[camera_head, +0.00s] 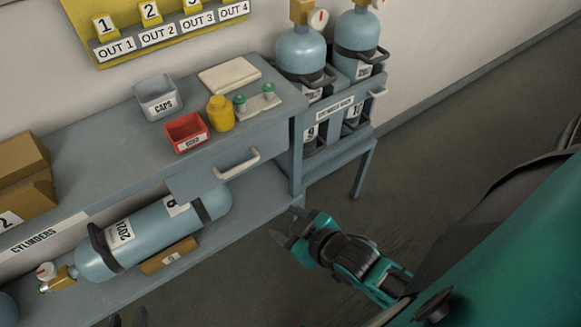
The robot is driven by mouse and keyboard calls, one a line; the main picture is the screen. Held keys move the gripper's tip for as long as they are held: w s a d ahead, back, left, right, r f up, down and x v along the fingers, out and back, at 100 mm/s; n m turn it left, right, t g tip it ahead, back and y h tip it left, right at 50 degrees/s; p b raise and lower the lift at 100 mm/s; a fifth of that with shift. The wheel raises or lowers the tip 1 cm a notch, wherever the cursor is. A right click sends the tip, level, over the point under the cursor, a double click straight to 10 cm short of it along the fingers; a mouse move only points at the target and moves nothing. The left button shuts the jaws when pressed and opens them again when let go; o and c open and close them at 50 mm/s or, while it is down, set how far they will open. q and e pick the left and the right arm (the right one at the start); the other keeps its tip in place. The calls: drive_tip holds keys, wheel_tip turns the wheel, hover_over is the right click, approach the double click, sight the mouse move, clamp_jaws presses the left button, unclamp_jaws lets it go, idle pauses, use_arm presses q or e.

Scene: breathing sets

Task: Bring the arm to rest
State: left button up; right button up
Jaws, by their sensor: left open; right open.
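My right gripper (286,226) is in the middle of the view, in front of the bench, with its dark fingers apart and nothing between them. Its teal and black arm (350,260) reaches in from the lower right. Only the dark fingertips of my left gripper (128,318) show at the bottom edge, spread apart with nothing seen between them. The rest of the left arm is out of view.
A grey bench (75,165) holds a grey caps bin (157,98), red bin (187,132) and yellow bottle (220,113). A blue cylinder (150,235) lies on its lower shelf. A rack (340,155) holds upright cylinders. Open floor (440,150) lies to the right.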

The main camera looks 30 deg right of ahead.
drive_tip(key=shift+s+f+m, duration=0.45)
drive_tip(key=shift+m, duration=0.65)
drive_tip(key=shift+r+p, duration=0.35)
drive_tip(key=shift+r, duration=0.05)
